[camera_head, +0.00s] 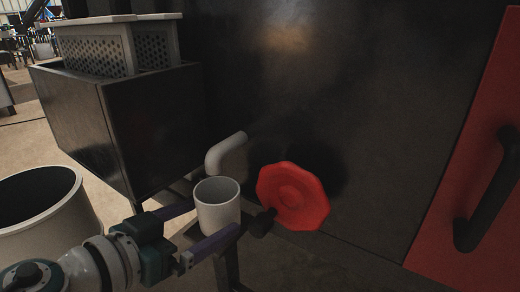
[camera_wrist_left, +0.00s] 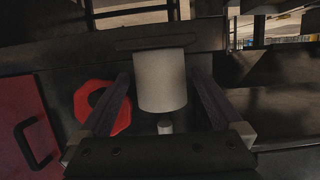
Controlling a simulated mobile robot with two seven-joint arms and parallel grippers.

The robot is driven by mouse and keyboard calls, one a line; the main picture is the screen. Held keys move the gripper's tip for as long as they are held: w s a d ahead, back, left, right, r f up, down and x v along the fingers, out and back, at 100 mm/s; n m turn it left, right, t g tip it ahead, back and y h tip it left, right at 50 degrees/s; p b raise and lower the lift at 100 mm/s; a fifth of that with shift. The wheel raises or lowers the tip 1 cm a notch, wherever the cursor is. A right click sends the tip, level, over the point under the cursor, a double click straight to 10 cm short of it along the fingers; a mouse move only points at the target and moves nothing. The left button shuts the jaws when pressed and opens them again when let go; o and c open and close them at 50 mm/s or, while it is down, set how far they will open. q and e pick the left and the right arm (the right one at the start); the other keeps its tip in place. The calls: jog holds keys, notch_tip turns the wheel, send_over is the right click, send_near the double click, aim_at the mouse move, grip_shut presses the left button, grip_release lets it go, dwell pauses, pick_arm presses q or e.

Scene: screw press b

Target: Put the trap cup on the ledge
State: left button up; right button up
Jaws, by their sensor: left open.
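The trap cup (camera_head: 217,206) is a white, open-topped cylinder. It stands upright on a small dark ledge (camera_head: 228,259) beneath a bent grey pipe (camera_head: 226,152). My left gripper (camera_head: 212,226) comes in from the left with its two purple fingers apart, one on each side of the cup. In the left wrist view the cup (camera_wrist_left: 160,80) lies between the fingers (camera_wrist_left: 165,90), with a visible gap on each side. My right gripper is not in view.
A red handwheel (camera_head: 293,196) sits just right of the cup, close to the finger on that side. A red panel with a black handle (camera_head: 486,190) is at the far right. A large white bin (camera_head: 45,215) and a dark box (camera_head: 130,125) stand left.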

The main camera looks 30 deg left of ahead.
pick_arm(q)
jog(key=v, duration=0.8)
jog(key=shift+s+p, duration=0.35)
jog(key=shift+s, duration=0.05)
jog(key=shift+r, duration=0.1)
